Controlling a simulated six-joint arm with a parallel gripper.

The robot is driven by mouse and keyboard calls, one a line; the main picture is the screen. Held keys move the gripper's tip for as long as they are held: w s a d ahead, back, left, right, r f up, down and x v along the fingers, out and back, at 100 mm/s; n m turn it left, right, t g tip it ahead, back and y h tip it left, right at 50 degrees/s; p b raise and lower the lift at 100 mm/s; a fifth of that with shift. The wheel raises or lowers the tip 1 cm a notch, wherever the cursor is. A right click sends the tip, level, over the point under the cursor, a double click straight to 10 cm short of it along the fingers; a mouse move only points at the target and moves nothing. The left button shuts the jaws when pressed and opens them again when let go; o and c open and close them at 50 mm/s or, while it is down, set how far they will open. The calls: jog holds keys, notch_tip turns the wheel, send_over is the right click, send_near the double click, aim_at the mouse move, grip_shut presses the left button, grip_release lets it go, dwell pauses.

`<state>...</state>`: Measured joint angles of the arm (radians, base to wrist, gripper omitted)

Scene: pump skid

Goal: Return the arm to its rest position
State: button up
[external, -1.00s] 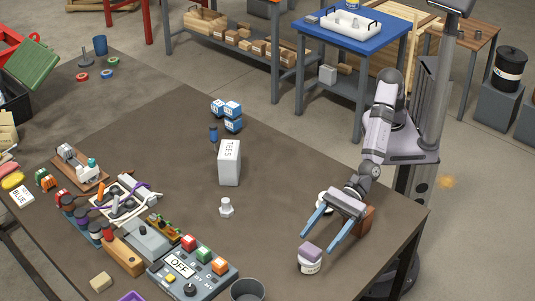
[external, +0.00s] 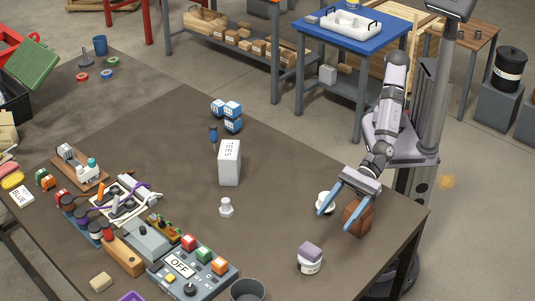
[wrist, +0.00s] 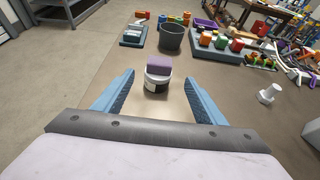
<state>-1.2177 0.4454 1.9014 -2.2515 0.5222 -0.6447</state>
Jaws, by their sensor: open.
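My gripper (external: 336,209) is open and empty, with its two blue fingers spread above the right side of the dark table (external: 285,185). In the wrist view the blue fingers (wrist: 154,97) stand wide apart. Beyond them is a white tub (wrist: 157,80) with a purple block (wrist: 159,65) on it. The tub also shows in the external view (external: 310,265), in front of the gripper and apart from it.
A white box (external: 229,163) and a white bolt-shaped piece (external: 226,207) stand mid-table. A control box with an OFF sign (external: 181,264) and a grey bucket (external: 248,291) are at the front. The blue side table (external: 362,38) is behind. The table between the bolt and gripper is clear.

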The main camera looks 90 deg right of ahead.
jog(key=w+d+m+t+h+p, duration=0.1)
jog(key=w+d+m+h, duration=0.1)
jog(key=w+d+m, duration=0.35)
jog(key=w+d+r+m+h+p, duration=0.1)
jog(key=w+d+m+h, duration=0.2)
jog(key=d, duration=0.5)
jog(key=w+d+m+t+h+p, duration=0.1)
jog(key=w+d+m+h+p, duration=0.1)
jog(key=w+d+m, duration=0.35)
jog(key=s+d+m+g+h+p, duration=0.25)
jog(key=d+m+h, duration=0.35)
jog(key=d, duration=1.3)
jog(key=s+d+f+m+g+p, duration=0.1)
jog(key=s+d+m+g, duration=0.15)
jog(key=d+m, duration=0.35)
jog(key=s+d+f+m+g+p, duration=0.1)
jog(key=s+d+m+g+p, duration=0.1)
jog(key=s+d+m, duration=0.4)
jog(key=s+d+m+g+y+p, duration=0.3)
jog(key=s+d+m+g, duration=0.1)
jog(key=s+m, duration=0.7)
jog(key=shift+s+r+m+g, duration=0.15)
jog(key=shift+r+m+g, duration=0.2)
jog(key=shift+m, duration=0.65)
